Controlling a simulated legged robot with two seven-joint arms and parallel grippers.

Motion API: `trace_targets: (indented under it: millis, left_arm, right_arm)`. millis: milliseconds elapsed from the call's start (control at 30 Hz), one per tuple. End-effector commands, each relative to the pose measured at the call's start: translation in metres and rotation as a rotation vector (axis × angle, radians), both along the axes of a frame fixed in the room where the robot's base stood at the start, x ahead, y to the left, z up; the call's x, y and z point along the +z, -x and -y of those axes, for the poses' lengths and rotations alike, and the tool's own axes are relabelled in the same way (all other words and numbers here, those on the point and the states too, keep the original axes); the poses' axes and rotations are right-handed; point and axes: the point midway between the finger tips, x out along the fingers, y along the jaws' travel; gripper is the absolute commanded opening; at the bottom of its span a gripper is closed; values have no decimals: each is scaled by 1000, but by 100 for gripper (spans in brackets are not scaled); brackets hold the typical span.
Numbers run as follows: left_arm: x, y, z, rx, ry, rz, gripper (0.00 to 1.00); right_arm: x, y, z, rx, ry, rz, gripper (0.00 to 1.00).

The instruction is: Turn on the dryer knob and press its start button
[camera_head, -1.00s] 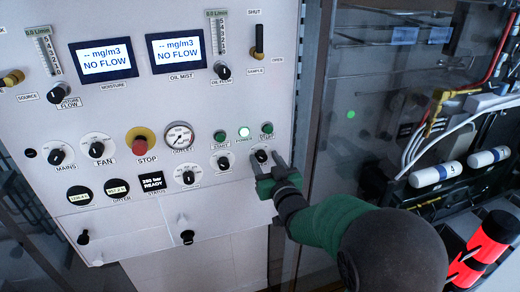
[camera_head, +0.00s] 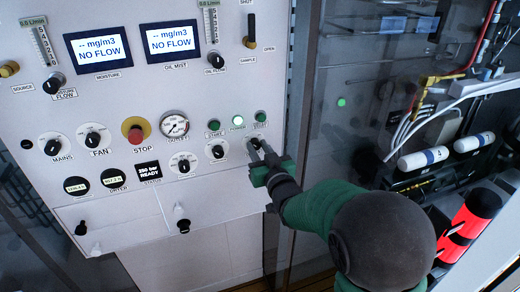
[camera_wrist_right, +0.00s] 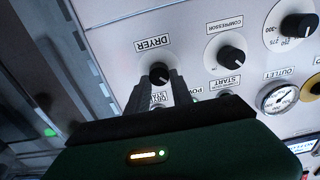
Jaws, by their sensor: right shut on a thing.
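The dryer knob (camera_wrist_right: 160,73) is a small black knob on a white dial under an upside-down DRYER label in the right wrist view. In the head view the knob (camera_head: 255,144) is partly covered by my fingers. My right gripper (camera_head: 260,150) is shut on the dryer knob, with one finger on each side of it. The gripper's dark fingers (camera_wrist_right: 165,88) also show in the right wrist view. The green start button (camera_head: 260,116) sits just above the knob in the head view, clear of the gripper. My left gripper is not in view.
The compressor knob (camera_head: 217,152) is close left of my fingers. A red stop button (camera_head: 136,134) is farther left. Cylinders and hoses stand at the right.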

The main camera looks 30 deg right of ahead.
Motion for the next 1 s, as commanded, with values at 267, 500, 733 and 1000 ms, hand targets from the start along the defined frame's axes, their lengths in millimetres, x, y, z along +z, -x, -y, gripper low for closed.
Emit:
trace_targets:
  millis: [267,500,733,1000]
  left_arm:
    - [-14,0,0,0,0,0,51]
    - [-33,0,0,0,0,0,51]
    - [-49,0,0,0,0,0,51]
    - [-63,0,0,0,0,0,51]
  right_arm:
    - [-5,1,3,-4,-109,24,0]
    - [-6,1,3,-4,-300,70,0]
    - [-6,1,3,-2,-513,120,0]
    - [-6,1,3,0,-763,179,0]
